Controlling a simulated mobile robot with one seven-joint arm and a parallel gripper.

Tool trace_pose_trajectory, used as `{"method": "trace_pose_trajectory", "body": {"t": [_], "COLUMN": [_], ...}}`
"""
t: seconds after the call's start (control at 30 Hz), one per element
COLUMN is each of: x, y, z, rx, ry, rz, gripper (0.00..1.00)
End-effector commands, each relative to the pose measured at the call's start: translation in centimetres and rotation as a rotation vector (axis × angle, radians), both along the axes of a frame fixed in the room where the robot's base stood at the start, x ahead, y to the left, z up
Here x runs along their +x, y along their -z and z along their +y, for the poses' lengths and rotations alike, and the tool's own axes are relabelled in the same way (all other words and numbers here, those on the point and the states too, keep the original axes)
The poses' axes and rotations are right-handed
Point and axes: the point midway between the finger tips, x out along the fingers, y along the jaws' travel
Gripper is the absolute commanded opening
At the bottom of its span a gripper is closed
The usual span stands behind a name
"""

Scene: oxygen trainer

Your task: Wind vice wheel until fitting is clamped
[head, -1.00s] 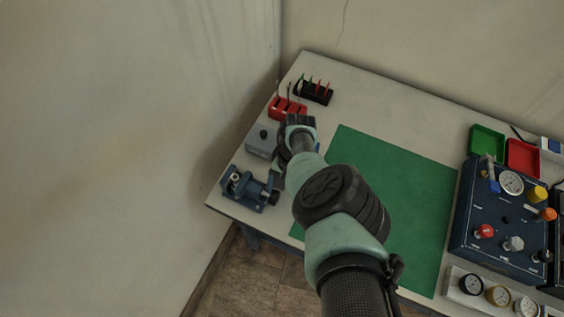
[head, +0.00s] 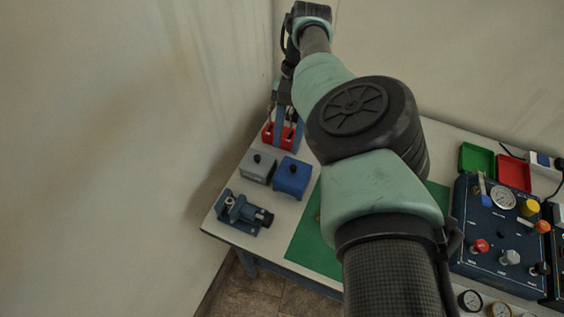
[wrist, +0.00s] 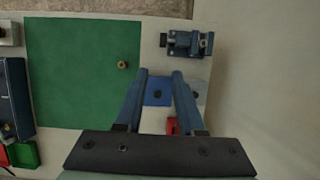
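The blue vice (head: 238,211) sits at the table's front left corner, with its dark round wheel (head: 264,218) on the right side. In the wrist view the vice (wrist: 188,44) is at the top, its wheel (wrist: 164,40) to the left. A small pale piece shows at the vice jaws; I cannot tell whether it is clamped. A small brass piece (wrist: 123,64) lies on the green mat; I cannot tell whether it is the fitting. My gripper (head: 287,140) is raised by the red holder, away from the vice. In the wrist view its blue fingers (wrist: 160,73) are apart and empty.
A grey box (head: 257,168) and a blue box (head: 291,178) stand between the vice and the red holder (head: 268,134). The green mat (head: 308,247) is mostly clear. A gauge panel (head: 480,220) and green and red trays are at the right. A wall is close on the left.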

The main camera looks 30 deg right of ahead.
Motion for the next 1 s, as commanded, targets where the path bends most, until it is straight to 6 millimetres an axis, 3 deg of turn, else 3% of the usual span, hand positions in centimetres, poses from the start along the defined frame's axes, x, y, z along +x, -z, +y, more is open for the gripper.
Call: {"method": "trace_pose_trajectory", "body": {"t": [0.4, 0.77, 0.87, 1.0], "x": [0.6, 0.5, -0.2, -3.3], "y": [-2.9, -2.9, -0.7, 6.1], "z": [-1.0, -1.0, -1.9, -5.2], "rx": [-0.001, -0.004, -0.046, -0.237], "ry": [0.003, 0.005, 0.041, 0.169], "rz": [-0.002, 0.002, 0.038, 0.162], "gripper": [0.38, 0.38, 0.38, 0.38]}}
